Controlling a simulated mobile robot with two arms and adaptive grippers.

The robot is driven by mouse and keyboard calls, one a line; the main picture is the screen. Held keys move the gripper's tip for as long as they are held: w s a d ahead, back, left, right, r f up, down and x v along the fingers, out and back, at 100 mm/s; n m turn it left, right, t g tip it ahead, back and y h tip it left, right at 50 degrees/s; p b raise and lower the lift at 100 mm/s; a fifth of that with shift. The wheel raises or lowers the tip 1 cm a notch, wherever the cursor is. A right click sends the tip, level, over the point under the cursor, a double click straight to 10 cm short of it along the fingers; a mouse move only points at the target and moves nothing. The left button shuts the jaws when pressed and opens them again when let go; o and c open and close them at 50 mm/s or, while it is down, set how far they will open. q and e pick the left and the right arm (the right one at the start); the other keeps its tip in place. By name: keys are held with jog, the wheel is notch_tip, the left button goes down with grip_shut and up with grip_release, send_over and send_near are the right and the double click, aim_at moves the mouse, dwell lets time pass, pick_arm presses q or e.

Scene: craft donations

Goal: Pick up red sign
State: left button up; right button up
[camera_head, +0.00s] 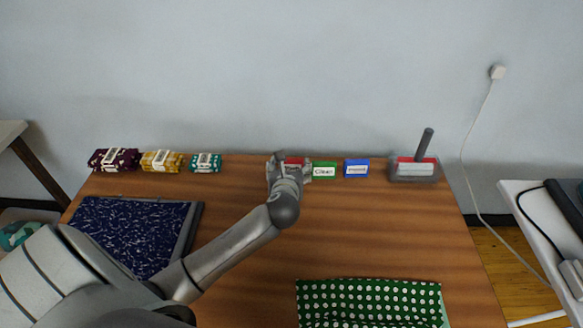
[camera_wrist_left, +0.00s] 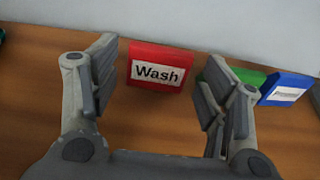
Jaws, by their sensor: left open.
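The red sign (camera_wrist_left: 159,68), labelled "Wash", stands upright on the table near the wall. In the left wrist view it is between and just beyond the spread fingers. In the head view only a bit of the red sign (camera_head: 295,160) shows, the rest hidden behind my left gripper. My left gripper (camera_head: 288,170) is open and empty, its fingers on either side of the sign's front; it also shows in the left wrist view (camera_wrist_left: 158,95). I cannot tell whether a finger touches the sign. My right gripper is not in view.
A green sign (camera_head: 324,171) and a blue sign (camera_head: 357,168) stand to the right, the green one close to the right finger. Folded cloth bundles (camera_head: 161,161) sit left. A dark blue cloth (camera_head: 130,232) and green dotted fabric (camera_head: 370,303) lie nearer.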

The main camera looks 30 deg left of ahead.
aim_at(291, 161)
pick_arm(q)
jog(key=shift+b+x, duration=0.3)
jog(key=shift+x, duration=2.4)
jog(key=shift+w+r, duration=0.1)
jog(key=c, duration=0.6)
